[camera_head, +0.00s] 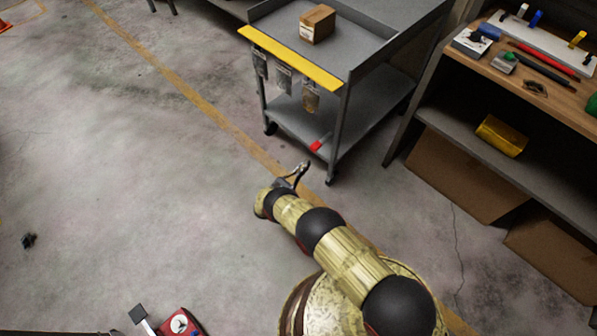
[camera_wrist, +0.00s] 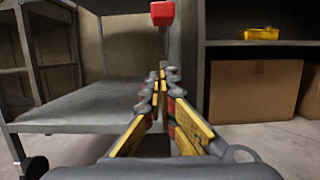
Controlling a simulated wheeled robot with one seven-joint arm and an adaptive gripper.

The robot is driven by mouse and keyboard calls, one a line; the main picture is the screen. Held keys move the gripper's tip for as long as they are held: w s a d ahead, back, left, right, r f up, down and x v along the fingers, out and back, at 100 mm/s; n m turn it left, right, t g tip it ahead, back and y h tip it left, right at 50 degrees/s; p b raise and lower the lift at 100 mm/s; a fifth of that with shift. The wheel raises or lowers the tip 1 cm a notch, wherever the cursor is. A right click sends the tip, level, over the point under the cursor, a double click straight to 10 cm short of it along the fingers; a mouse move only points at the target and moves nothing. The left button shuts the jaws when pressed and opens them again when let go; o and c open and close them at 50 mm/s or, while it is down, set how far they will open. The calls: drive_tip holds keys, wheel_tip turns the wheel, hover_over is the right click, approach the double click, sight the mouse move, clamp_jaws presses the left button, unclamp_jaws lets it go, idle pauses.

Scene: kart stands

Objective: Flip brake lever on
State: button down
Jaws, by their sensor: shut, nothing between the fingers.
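The brake lever has a red end (camera_head: 316,145) and sits low on the grey cart (camera_head: 340,120), beside its near right leg. In the wrist view a red block (camera_wrist: 162,13), which looks like this lever end, shows at the top, just above and beyond my fingertips. My gripper (camera_head: 303,168) is shut and empty, in front of the cart and a little below and left of the lever. In the wrist view my gripper (camera_wrist: 161,72) points at the cart, with its fingers together. I see a gap between fingertips and lever; the lever's mount is hard to make out.
The cart's top holds a cardboard box (camera_head: 317,23), and packets hang below its yellow edge (camera_head: 290,58). A shelf unit (camera_head: 470,120) with tools and a yellow item (camera_head: 502,135) stands at the right. The floor at the left is mostly clear.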

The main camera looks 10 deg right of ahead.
sight(322, 141)
drive_tip(key=shift+w+d+r, duration=0.25)
drive_tip(key=shift+d+r, duration=0.15)
drive_tip(key=shift+r, duration=0.4)
drive_tip(key=shift+w+d+r, duration=0.3)
drive_tip(key=shift+d+r, duration=0.1)
drive_tip(key=shift+r, duration=0.35)
drive_tip(key=shift+w+d+r, duration=0.25)
drive_tip(key=shift+d+r, duration=0.15)
drive_tip(key=shift+r, duration=0.4)
drive_tip(key=shift+r, duration=0.1)
drive_tip(key=shift+a+r+g+y+p, duration=0.1)
drive_tip(key=shift+r+g+y+p, duration=0.2)
drive_tip(key=shift+y+p, duration=0.25)
